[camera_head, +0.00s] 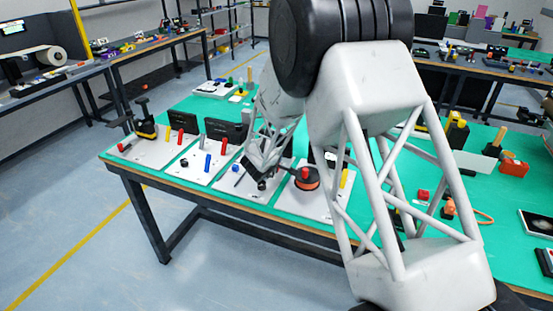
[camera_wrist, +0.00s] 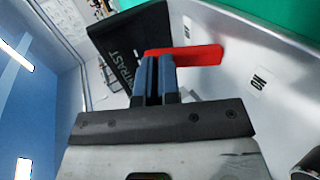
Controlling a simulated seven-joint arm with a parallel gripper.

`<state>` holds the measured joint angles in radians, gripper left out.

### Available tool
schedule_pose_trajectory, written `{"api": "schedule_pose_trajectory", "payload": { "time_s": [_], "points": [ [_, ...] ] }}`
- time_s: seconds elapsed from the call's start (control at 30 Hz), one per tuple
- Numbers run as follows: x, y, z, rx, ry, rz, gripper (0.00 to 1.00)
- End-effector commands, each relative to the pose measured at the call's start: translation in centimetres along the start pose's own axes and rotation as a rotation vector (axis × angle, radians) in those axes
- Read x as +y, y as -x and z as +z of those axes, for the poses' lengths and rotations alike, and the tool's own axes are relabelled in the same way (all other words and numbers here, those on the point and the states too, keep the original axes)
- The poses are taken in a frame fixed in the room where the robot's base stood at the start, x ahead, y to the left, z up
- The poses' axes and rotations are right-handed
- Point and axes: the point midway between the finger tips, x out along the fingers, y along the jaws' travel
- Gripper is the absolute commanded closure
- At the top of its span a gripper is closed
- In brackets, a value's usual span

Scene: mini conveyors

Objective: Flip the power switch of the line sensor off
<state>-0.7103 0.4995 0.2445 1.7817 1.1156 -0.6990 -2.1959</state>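In the wrist view, a flat red lever (camera_wrist: 195,55) sticks out over a white panel (camera_wrist: 225,80), just beyond my fingertips. My gripper (camera_wrist: 155,62) has two dark blue fingers close together, with only a thin dark gap between them. The tips overlap the lever's left end; I cannot tell if they touch it. A black box (camera_wrist: 128,55) with white letters, partly readable as "TRAST", stands behind the fingers. Small labels sit on the panel, one seemingly "ON" (camera_wrist: 259,80). In the head view, my gripper (camera_head: 258,172) is low over a white panel (camera_head: 240,188); the lever is not clear there.
White panels stand in a row on the green table (camera_head: 190,103); one (camera_head: 193,172) bears blue and red posts. A reddish disc (camera_head: 306,180) is on the panel to the right. My arm hides the table's middle. A round metal part (camera_wrist: 308,165) shows at the wrist view's lower right.

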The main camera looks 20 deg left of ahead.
Motion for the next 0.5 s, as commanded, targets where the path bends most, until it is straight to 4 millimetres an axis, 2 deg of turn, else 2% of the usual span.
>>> {"api": "schedule_pose_trajectory", "payload": {
  "time_s": [0.03,0.13,0.5],
  "points": [
    [0.13,-0.70,0.05,-0.001,-0.002,0.001,1.00],
    [0.07,-0.73,0.10,-0.002,-0.002,0.001,1.00],
    [-0.60,0.05,0.17,-0.003,-0.001,0.000,1.00]
  ]
}}
